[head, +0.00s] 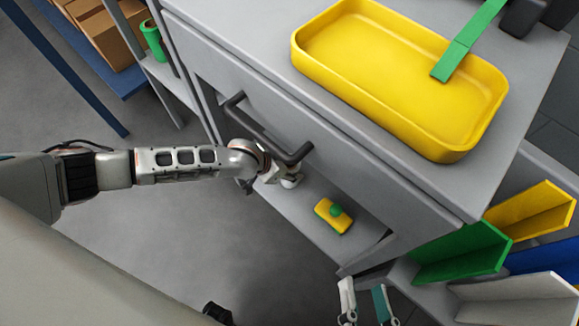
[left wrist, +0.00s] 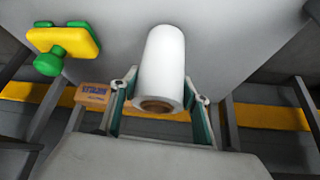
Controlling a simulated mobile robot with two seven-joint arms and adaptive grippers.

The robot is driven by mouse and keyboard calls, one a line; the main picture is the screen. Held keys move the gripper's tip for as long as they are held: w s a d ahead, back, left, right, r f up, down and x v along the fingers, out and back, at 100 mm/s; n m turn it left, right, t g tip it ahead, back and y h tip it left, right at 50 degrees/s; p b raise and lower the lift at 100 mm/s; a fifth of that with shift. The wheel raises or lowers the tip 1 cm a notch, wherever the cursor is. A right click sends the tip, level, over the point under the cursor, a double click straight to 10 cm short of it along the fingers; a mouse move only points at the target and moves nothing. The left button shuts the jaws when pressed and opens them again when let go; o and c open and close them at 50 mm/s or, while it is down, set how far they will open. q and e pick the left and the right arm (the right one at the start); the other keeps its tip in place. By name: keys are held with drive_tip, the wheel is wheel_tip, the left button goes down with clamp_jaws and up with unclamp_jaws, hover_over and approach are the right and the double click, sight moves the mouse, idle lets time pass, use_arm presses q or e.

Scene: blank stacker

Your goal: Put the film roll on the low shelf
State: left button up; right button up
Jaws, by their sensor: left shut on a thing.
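The film roll is a white cylinder with a brown core, between the fingers of my left gripper (left wrist: 160,98) in the left wrist view (left wrist: 165,62). In the head view my left gripper (head: 272,178) is below the drawer handle, with a small white part of the roll (head: 291,182) showing. The gripper is shut on the roll. The low shelf (head: 290,214) is the grey board under the drawer. The roll is over or on it; I cannot tell whether they touch. My right gripper (head: 364,303) is open and empty at the bottom edge of the head view.
A yellow block with a green knob (head: 333,215) lies on the low shelf, right of the roll. The dark drawer handle (head: 262,128) is close above my left wrist. A yellow tray (head: 400,140) is on the worktop. Coloured dividers (head: 462,252) stand at right.

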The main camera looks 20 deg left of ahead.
use_arm(q)
drive_tip(key=shift+f, duration=0.15)
drive_tip(key=o, duration=1.6)
drive_tip(key=shift+r, duration=0.3)
drive_tip(key=p+v, duration=0.1)
drive_tip(key=v, duration=0.1)
drive_tip(key=p+v, duration=0.1)
drive_tip(key=v, duration=0.1)
drive_tip(key=w+p+v, duration=0.1)
drive_tip(key=v, duration=0.1)
drive_tip(key=shift+s+r+p, duration=0.15)
drive_tip(key=shift+r+p, duration=0.15)
drive_tip(key=shift+r, duration=0.3)
drive_tip(key=s+r, duration=0.1)
drive_tip(key=s+a+r+p, duration=0.1)
drive_tip(key=s+r+p, duration=0.1)
drive_tip(key=shift+s+a+r, duration=0.3)
drive_tip(key=shift+s+a, duration=0.05)
use_arm(e)
drive_tip(key=w+d+n+h, duration=0.1)
drive_tip(key=d+n, duration=0.4)
drive_tip(key=d, duration=0.1)
drive_tip(key=shift+d+g, duration=0.15)
drive_tip(key=shift+g, duration=0.25)
